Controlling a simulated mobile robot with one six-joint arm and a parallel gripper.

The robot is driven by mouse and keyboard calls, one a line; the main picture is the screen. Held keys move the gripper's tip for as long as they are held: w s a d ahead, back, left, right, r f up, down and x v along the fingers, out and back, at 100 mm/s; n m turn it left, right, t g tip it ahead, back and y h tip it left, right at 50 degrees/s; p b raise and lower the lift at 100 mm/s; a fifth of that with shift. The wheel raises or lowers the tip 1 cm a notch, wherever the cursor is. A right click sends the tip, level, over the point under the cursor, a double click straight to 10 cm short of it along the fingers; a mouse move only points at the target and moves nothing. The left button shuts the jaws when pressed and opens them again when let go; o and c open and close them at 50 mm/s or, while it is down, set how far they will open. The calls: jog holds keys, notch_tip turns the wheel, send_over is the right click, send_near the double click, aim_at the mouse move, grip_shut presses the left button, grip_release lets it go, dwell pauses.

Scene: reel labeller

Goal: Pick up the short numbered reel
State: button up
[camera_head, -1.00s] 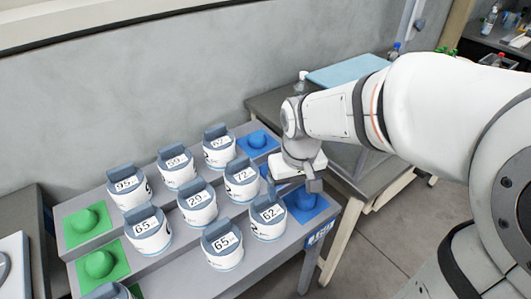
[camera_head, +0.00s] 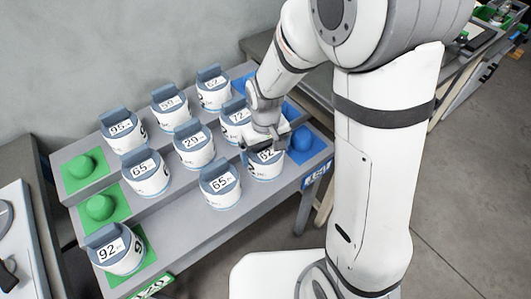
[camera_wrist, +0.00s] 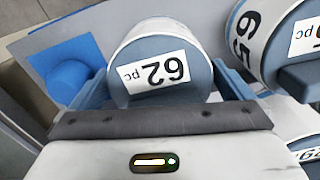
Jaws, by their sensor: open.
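Several white reels with blue-grey tops and printed number labels stand on a grey stepped rack (camera_head: 185,250). The reel marked 62 (camera_head: 268,170) is at the right of the front row, partly hidden under my gripper (camera_head: 264,141). In the wrist view, the 62 reel (camera_wrist: 150,38) lies between the two blue-grey fingers of my gripper (camera_wrist: 163,88). The fingers are open, one on each side of the reel; I cannot tell whether either touches it. Which reel counts as short is not clear from the pictures.
A reel marked 65 (camera_head: 220,187) stands close to the left of 62, and one marked 72 (camera_head: 234,112) stands behind. A blue pad with a knob (camera_head: 302,144) is at the right end. Reel 92 (camera_head: 117,250) and green pads (camera_head: 83,170) are at the left.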

jog(key=shift+f, duration=0.1)
jog(key=shift+c, duration=0.2)
jog(key=c, duration=0.7)
